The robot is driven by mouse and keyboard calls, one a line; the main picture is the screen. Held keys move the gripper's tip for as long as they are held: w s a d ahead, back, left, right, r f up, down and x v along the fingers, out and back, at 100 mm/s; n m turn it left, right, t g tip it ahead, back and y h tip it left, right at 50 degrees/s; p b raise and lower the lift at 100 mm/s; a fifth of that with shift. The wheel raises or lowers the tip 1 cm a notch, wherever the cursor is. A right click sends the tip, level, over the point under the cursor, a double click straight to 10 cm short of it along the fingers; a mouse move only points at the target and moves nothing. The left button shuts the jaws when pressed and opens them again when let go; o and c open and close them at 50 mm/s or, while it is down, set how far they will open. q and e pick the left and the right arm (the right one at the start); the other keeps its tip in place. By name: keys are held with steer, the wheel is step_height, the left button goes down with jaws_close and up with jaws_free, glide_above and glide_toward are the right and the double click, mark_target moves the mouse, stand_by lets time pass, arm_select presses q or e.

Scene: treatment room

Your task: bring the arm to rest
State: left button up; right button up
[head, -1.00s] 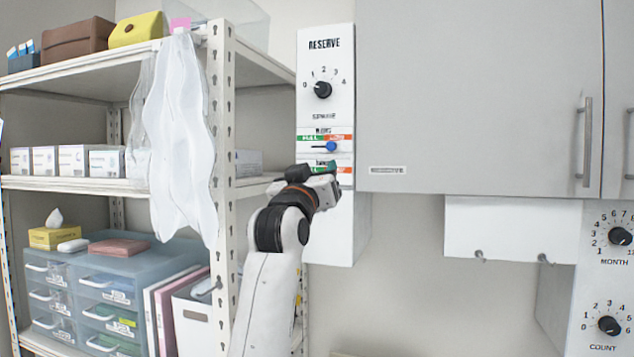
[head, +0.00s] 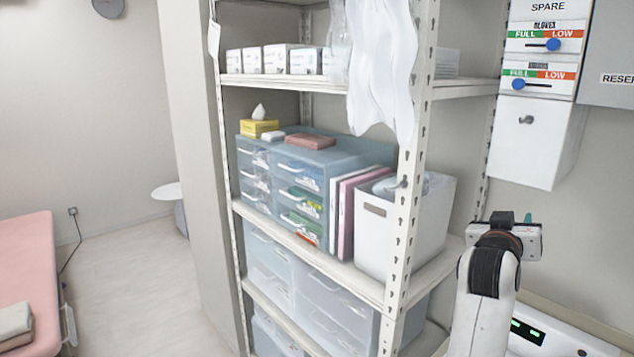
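On the panel, the GLOVES slider knob (head: 553,44) is toward LOW. The lower slider knob (head: 518,84) is toward FULL; its label is too small to read.
A metal shelf unit (head: 411,200) stands left of the arm, with blue drawers (head: 300,170), a white bin (head: 385,235) and hanging plastic (head: 380,70). A white box (head: 535,150) is below the sliders. A pink couch (head: 30,260) is far left. Floor (head: 140,280) between is clear.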

steer(key=s+a+f+n+g+y, duration=0.1)
steer(key=s+a+f+y, duration=0.1)
steer(key=s+f, duration=0.5)
steer(key=s+a+f+n+g+y, duration=0.2)
steer(key=s+a+f+y, duration=0.1)
steer(key=f, duration=0.9)
steer(key=s+a+f+n+g+y, duration=0.1)
steer(key=s+a+f+y, duration=0.1)
steer(key=s+f, duration=0.55)
steer(key=s+a+f+n+g+y, duration=0.2)
steer(key=s+a+f+g, duration=0.15)
steer(key=s+f, duration=0.45)
steer(key=s+a+f+n+g+y, duration=0.1)
steer(key=s+a+f+g+y, duration=0.3)
steer(key=s, duration=0.8)
step_height(320, 180, down, 27)
steer(key=a+h+b, duration=0.1)
steer(key=b, duration=0.1)
steer(key=s+d+f+g+b, duration=0.1)
steer(key=s+d+f+b, duration=0.1)
steer(key=s+f, duration=1.5)
steer(key=shift+d+f+h, duration=0.3)
steer(key=shift+d+f, duration=0.1)
steer(key=shift+f, duration=0.4)
